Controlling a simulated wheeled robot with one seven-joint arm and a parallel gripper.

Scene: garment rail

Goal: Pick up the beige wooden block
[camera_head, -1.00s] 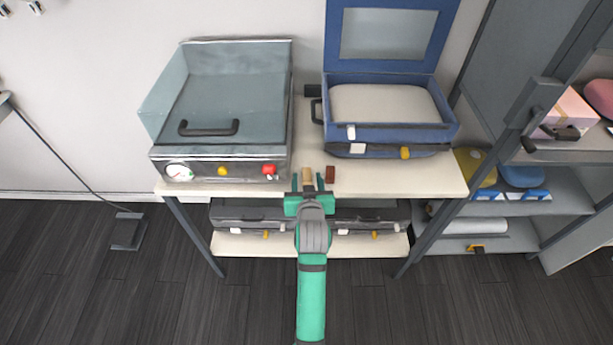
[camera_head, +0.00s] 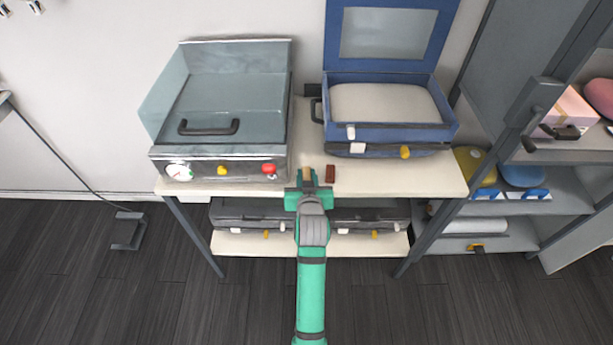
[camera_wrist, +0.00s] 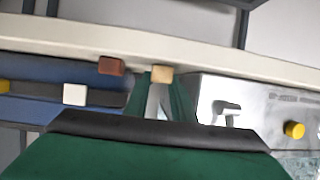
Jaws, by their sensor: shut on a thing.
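The beige wooden block (camera_head: 307,173) is at the front of the table top, between the two fingers of my gripper (camera_head: 307,181). In the wrist view the beige block (camera_wrist: 162,74) shows at the fingertips of my gripper (camera_wrist: 160,92). The gripper is shut on it. I cannot tell whether the block is lifted off the table. A reddish-brown block (camera_head: 330,173) stands just to the right, apart from the gripper; it also shows in the wrist view (camera_wrist: 111,65).
A grey metal appliance (camera_head: 220,155) with a handle and knobs stands left on the table (camera_head: 400,178). An open blue case (camera_head: 390,133) stands right. Dark cases (camera_head: 370,218) lie on the lower shelf. A shelving unit (camera_head: 545,205) is at the right.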

